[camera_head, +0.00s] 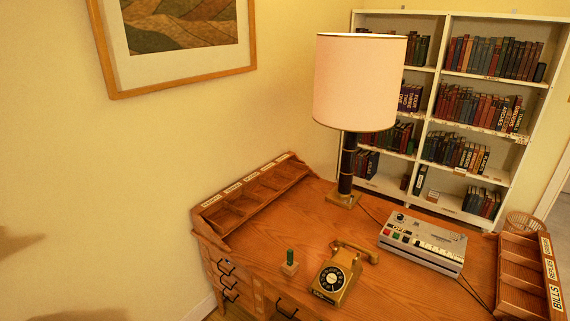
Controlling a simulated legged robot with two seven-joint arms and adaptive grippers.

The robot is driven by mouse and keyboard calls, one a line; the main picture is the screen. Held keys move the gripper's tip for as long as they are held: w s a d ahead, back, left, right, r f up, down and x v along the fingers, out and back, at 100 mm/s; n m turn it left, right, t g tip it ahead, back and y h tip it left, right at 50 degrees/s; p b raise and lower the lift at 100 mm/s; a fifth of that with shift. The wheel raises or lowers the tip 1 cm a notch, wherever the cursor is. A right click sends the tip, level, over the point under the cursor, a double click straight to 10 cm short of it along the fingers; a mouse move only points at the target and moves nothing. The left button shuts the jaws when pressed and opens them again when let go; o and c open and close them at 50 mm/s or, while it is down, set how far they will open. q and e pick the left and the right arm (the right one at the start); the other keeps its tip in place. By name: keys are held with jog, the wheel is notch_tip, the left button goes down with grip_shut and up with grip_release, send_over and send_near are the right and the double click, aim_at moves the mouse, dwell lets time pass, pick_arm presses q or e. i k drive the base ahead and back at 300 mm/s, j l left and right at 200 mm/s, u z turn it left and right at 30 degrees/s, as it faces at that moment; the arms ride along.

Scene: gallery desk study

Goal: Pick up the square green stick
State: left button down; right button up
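The green stick (290,256) stands upright in a small wooden block (289,269) on the desk, left of the telephone. It is small, and its square shape cannot be clearly made out. Neither of my grippers is in view.
The wooden desk (300,227) holds a gold rotary telephone (337,276), a tall lamp (358,80), a grey machine with buttons (424,241), and labelled compartment trays at left (243,192) and right (523,268). A bookshelf (434,92) stands behind. Desk around the block's back side is clear.

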aim_at(290, 255)
jog(key=i+j+z, duration=0.1)
jog(key=i, duration=0.4)
jog(key=i+j+z, duration=0.15)
jog(key=i, duration=0.35)
jog(key=j, duration=0.1)
